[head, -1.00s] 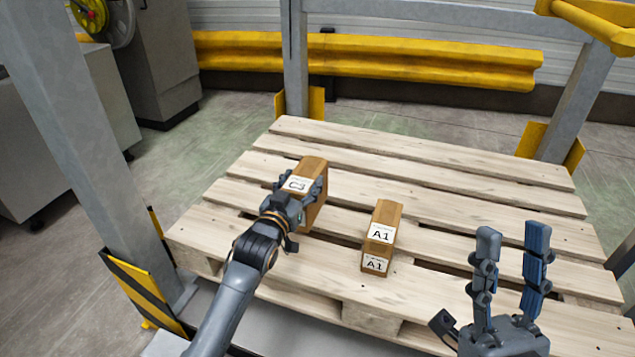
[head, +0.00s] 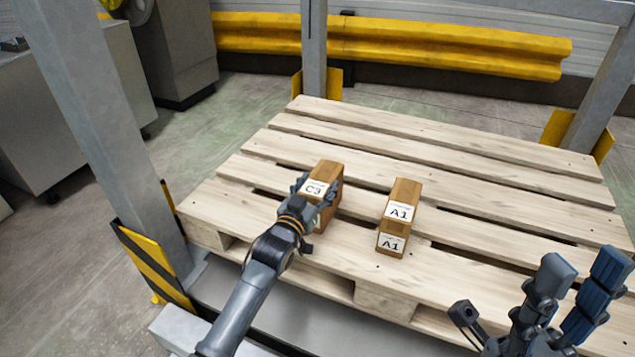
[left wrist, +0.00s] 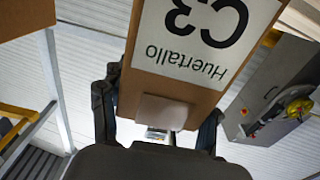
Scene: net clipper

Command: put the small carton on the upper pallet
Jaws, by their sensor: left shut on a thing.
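The small brown carton marked C3 (head: 328,178) is held in my left gripper (head: 311,204), over the left front part of the wooden pallet (head: 460,185). The carton looks upright. Its lower part is partly hidden by the fingers, and I cannot tell whether it touches the boards. In the left wrist view the carton (left wrist: 208,87) fills the middle with its C3 label upside down, with fingers on both sides. A second brown carton, marked A1 (head: 404,192), stands on the pallet to the right, apart from the first. My right gripper (head: 540,295) is open and empty at the lower right.
Grey rack posts stand at the left (head: 95,120) and behind the pallet (head: 314,50). A black and yellow guard (head: 150,262) is at the left post's foot. A yellow barrier (head: 420,40) runs behind. The pallet's back and right boards are clear.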

